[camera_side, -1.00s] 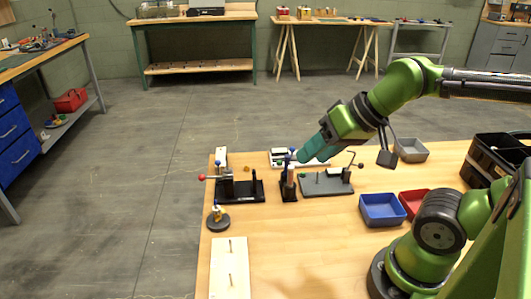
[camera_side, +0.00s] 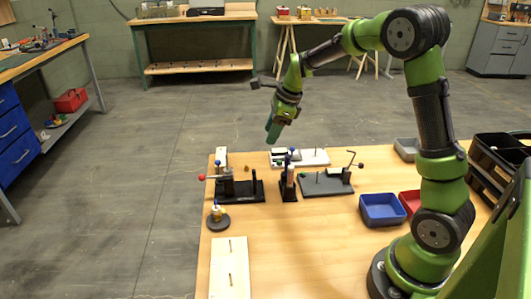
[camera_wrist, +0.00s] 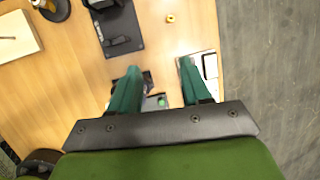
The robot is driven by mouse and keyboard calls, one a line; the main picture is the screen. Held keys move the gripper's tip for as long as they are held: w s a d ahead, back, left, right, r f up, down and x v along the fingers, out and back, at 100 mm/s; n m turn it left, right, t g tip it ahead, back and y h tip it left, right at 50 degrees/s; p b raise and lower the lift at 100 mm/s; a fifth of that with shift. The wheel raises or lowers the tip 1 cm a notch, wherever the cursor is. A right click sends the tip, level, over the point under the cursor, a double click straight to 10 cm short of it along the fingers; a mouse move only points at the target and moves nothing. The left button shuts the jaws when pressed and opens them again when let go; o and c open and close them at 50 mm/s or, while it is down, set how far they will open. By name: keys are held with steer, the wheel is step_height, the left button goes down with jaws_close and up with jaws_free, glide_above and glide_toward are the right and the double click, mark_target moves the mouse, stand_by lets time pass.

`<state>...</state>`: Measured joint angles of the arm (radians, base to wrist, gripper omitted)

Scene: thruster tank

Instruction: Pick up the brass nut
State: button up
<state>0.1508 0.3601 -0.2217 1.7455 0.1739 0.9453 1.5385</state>
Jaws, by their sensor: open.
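The brass nut (camera_wrist: 170,18) is a small yellow ring lying on bare wood in the wrist view, near the top and a little right of the middle. In the side view it is a tiny brass spot (camera_side: 247,168) on the far part of the table, behind the black fixture with the red-knobbed lever. My gripper (camera_side: 272,135) hangs above the table's far side, up and to the right of the nut, with teal fingers pointing down. In the wrist view my gripper (camera_wrist: 159,70) has its two fingers spread with nothing held between them.
The lever fixture (camera_side: 240,190), a slim black stand (camera_side: 288,192) and a grey plate with a crank (camera_side: 325,186) stand near the nut. A white tray (camera_side: 312,157) lies behind them. Blue (camera_side: 382,210) and red bins sit right. A board with pegs (camera_side: 230,270) lies in front.

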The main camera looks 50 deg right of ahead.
steer(key=w+m, duration=0.1)
steer(key=m, duration=0.4)
glide_toward(248, 167)
steer(key=shift+t, duration=0.3)
steer(key=x, duration=0.8)
steer(key=shift+d+f, duration=0.15)
steer(key=shift+s, duration=0.1)
jaws_close()
